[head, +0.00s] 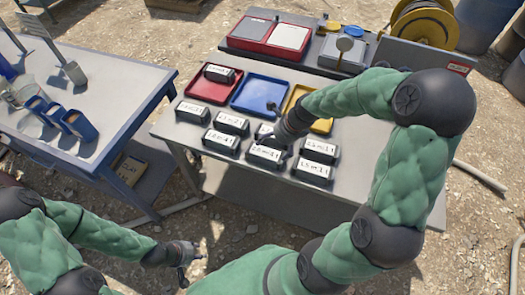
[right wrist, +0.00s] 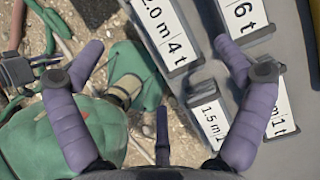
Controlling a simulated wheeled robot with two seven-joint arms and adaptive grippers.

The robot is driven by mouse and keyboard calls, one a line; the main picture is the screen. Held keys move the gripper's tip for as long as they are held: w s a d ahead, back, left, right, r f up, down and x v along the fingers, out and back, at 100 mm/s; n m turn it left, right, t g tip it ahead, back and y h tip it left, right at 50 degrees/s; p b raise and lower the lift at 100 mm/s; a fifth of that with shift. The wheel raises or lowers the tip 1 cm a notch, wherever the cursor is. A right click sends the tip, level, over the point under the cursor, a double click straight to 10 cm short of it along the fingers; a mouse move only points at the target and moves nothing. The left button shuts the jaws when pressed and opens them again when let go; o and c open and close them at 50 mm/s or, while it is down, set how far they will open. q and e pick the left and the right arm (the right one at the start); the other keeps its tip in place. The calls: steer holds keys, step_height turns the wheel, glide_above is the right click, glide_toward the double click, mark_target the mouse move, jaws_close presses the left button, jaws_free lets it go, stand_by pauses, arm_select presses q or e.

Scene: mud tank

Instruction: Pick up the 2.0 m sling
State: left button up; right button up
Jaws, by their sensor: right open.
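The 2.0 m sling is a dark block with a white label (head: 265,156), in the front row on the grey table. In the right wrist view the label (right wrist: 165,35) reads 2.0 m, 4 t. My right gripper (head: 283,142) is over that block in the head view, its fingers hiding part of the area. In the right wrist view my right gripper (right wrist: 158,50) is open and empty, with the block partly between its fingertips. Height above it is unclear. My left gripper (head: 187,262) hangs low, away from the table; its finger opening is too small to judge.
A 1.5 m block (head: 313,171) lies close to the right, and a 6 t block (right wrist: 243,20) lies behind. Several more labelled blocks surround them. Red (head: 198,92), blue (head: 245,107) and yellow (head: 326,126) trays stand farther back. Another table (head: 120,75) stands left.

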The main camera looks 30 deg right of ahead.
mark_target(264, 155)
steer(key=b+x, duration=0.1)
steer(key=x, duration=0.3)
steer(key=shift+w+a+f, duration=0.1)
steer(key=shift+f, duration=0.25)
steer(key=b+x, duration=0.3)
steer(key=x, duration=0.2)
steer(key=shift+a+f, duration=0.1)
steer(key=shift+a, duration=0.1)
steer(key=shift+c, duration=0.8)
steer(key=c, duration=1.2)
steer(key=shift+r, duration=0.25)
